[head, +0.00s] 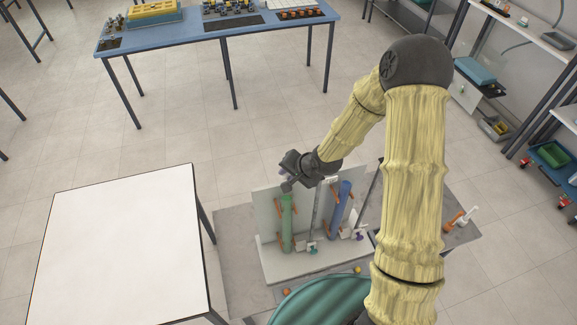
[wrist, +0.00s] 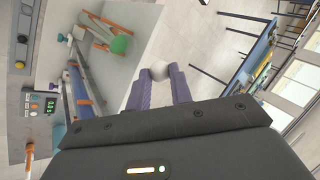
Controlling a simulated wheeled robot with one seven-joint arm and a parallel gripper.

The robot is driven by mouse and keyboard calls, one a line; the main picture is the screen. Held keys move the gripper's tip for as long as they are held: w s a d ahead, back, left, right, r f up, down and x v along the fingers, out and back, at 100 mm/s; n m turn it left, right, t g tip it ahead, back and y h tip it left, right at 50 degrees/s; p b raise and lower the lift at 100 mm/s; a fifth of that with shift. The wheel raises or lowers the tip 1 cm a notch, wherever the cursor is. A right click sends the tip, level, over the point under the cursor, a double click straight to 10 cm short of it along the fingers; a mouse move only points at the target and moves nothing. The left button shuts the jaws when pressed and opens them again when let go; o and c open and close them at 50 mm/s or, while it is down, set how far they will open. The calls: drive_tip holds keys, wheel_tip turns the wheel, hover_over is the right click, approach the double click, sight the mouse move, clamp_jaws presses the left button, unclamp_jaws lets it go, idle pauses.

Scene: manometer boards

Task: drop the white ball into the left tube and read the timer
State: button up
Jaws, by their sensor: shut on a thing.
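My gripper (head: 287,185) is shut on the white ball (wrist: 160,69), held between its two purple fingertips (wrist: 162,78) in the wrist view. In the head view the gripper is close to the top of the green left tube (head: 287,222), and the ball cannot be made out. In the wrist view the green tube's end (wrist: 121,44) is left of the ball, with a gap in the picture. The blue right tube (head: 341,207) stands beside it on the pale board. A timer with green digits (wrist: 50,106) shows at the left; its digits are too small to read surely.
A white-topped table (head: 120,245) stands left of the board. A blue bench (head: 215,30) with equipment is at the back. Small orange and yellow items (head: 357,269) lie in front of the board. Shelves (head: 550,40) line the right side. Floor behind the board is clear.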

drive_tip(key=shift+s+d, duration=0.1)
drive_tip(key=shift+s, duration=0.1)
drive_tip(key=shift+f, duration=0.15)
drive_tip(key=shift+s+f, duration=0.1)
drive_tip(key=shift+f, duration=0.05)
wheel_tip(320, 180, down, 8)
drive_tip(key=b, duration=0.7)
drive_tip(key=o, duration=1)
drive_tip(key=shift+f, duration=0.15)
